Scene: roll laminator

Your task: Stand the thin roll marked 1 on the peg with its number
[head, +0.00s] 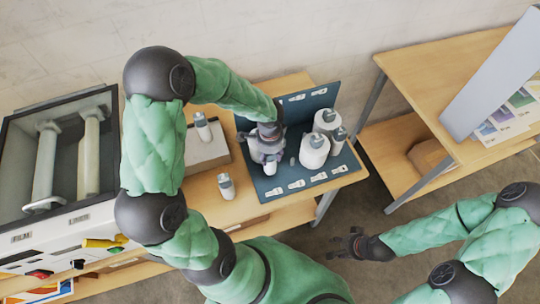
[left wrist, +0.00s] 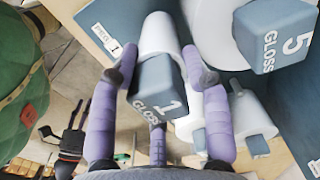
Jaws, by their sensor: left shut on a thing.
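The thin white roll (left wrist: 158,36) has a grey end cap (left wrist: 156,80) marked 1 GLOSS. My left gripper (left wrist: 160,62) is shut on it, with a purple finger on each side. In the head view the left gripper (head: 266,148) is over the blue peg board (head: 262,188) and mostly hides the roll. A label reading PEG 1 (left wrist: 112,44) is beside the roll in the left wrist view. The roll's far end and any peg under it are hidden, so I cannot tell whether it is seated. My right gripper (head: 345,244) is open and empty over the floor.
Thicker white rolls (head: 314,150) stand on the board right of my left gripper; one cap (left wrist: 278,35) reads 5 GLOSS. Small capped rolls stand on a pale box (head: 208,151) and on the table (head: 226,186). The laminator (head: 60,160) is at left.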

